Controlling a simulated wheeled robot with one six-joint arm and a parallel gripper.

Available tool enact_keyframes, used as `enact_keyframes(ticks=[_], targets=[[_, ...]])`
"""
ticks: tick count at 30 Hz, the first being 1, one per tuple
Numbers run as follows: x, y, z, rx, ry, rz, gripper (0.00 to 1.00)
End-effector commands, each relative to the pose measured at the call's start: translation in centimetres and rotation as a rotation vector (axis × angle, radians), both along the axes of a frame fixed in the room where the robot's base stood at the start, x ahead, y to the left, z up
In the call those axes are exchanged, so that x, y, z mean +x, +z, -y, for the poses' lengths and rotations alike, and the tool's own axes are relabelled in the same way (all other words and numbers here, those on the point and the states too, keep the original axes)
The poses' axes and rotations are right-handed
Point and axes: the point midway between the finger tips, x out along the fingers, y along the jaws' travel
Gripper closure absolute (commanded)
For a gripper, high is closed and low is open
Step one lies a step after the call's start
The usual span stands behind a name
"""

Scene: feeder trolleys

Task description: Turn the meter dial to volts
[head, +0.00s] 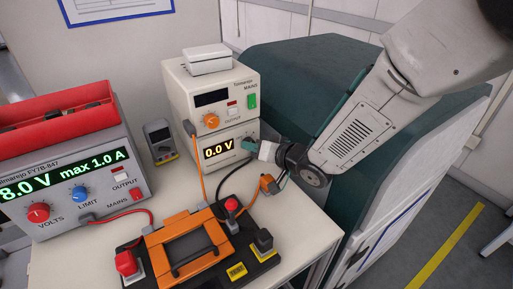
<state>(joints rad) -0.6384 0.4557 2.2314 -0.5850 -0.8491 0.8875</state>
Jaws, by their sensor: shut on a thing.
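The bench meter (196,158) is the lower cream box of a stack of two, with a lit display (218,149) reading "0.0 V". My gripper (250,146) reaches in from the right to the right side of the meter's front panel. The dial's pointer and markings cannot be read.
A cream mains supply (177,88) with an orange knob sits on the meter. A grey power supply (85,200) reading "8.0 V max 1.0 A" stands left, carrying a red tray (50,118). An orange-framed fixture (157,248) and cables fill the front. A handheld device (160,140) stands behind.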

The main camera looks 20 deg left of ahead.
Motion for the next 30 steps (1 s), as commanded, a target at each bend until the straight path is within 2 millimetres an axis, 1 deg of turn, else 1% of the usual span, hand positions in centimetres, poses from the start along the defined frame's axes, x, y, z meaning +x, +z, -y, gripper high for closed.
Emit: enact_keyframes(ticks=[7,8,9,10,20,23,30], targets=[[0.0,0.2,-0.2,0.004,0.003,0.005,0.93],[0.0,0.2,-0.2,0.004,0.003,0.005,0.67],[0.0,0.2,-0.2,0.004,0.003,0.004,0.56],[0.0,0.2,-0.2,0.003,0.002,0.004,0.48],[0.0,0.2,0.3,0.001,-0.001,0.003,0.48],[-0.5,0.5,1.2,0.000,-0.002,0.003,0.48],[-2.3,1.9,4.7,0.002,-0.002,0.004,0.48]])
